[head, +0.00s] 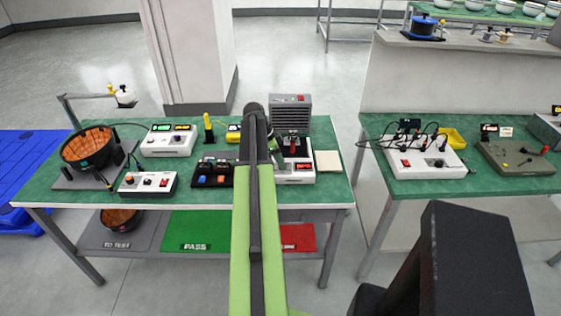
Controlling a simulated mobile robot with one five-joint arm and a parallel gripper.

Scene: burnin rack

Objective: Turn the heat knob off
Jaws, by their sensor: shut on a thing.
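A white unit (300,178) with a red display stands at the right end of the left green bench. A grey vented box (290,101) is behind it, and a dark panel with a red part shows on its top. My green arm reaches over the bench from the front. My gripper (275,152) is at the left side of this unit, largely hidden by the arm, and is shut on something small. The heat knob itself does not show clearly; the arm and gripper cover that spot.
The left bench (70,197) also holds a white box with a lit display (168,140), a knobbed box (148,184), an orange-lined bowl (87,147) and a dark switch box (212,173). A second bench (400,207) with instruments stands to the right, across a floor gap.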

